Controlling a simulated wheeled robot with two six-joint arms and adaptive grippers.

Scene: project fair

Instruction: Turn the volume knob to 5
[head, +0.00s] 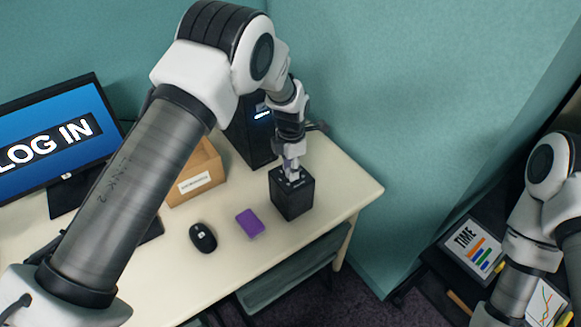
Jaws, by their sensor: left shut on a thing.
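A small black box (293,197) stands on the desk near its right end. My left gripper (292,172) reaches down onto the top of this box and is shut on a small part there, which I take to be the volume knob. The fingers hide most of the knob, and I cannot read any number or mark around it. My right arm shows at the right edge, but its gripper is outside the view.
On the cream desk (345,185) are a black mouse (203,238), a purple pad (250,223), a labelled wooden box (205,168) and a monitor (45,140). A black computer tower (247,135) stands behind the black box. Charts (472,249) lie at the lower right.

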